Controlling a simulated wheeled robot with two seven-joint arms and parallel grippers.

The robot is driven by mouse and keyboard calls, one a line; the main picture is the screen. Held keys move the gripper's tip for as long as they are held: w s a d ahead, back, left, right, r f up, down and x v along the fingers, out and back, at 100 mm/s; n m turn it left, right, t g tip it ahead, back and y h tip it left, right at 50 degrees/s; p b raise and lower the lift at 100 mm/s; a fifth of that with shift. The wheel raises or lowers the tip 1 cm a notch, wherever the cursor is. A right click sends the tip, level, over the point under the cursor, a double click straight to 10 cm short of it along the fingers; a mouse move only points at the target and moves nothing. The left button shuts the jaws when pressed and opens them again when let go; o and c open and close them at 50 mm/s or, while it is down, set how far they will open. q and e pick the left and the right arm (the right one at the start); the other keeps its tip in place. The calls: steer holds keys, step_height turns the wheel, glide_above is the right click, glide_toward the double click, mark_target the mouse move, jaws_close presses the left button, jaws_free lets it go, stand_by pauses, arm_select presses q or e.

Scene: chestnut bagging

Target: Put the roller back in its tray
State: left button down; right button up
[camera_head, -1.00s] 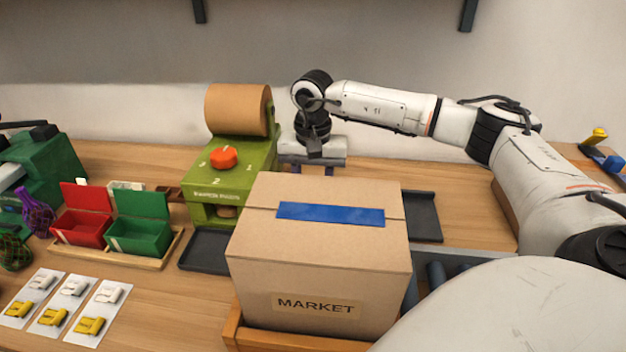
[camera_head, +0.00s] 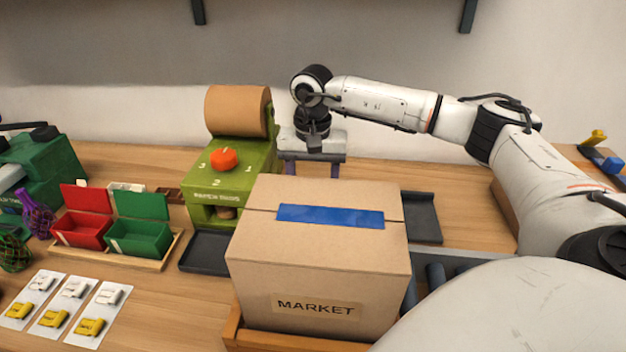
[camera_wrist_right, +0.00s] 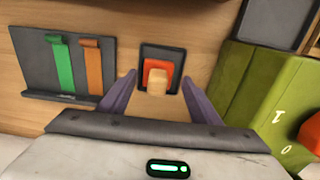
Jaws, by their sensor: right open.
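The roller (camera_wrist_right: 154,68), orange with a pale wooden handle end, sits within a small dark tray (camera_wrist_right: 147,54) on the wooden table in the right wrist view. My right gripper (camera_wrist_right: 159,82) is open above it, with one purple finger on each side of the handle and apart from it. In the head view the right gripper (camera_head: 311,170) points down behind the cardboard box, right of the green machine. The roller and its small tray are hidden there by the box. My left gripper is not in view.
The MARKET box (camera_head: 318,265) stands in front of the right gripper. The green machine (camera_head: 232,180) with a brown paper roll is close on its left. A dark board (camera_wrist_right: 50,75) with green and orange strips lies beside the small tray. Red and green bins stand farther left.

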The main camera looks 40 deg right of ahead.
step_height(320, 180, up, 11)
stand_by(0.3)
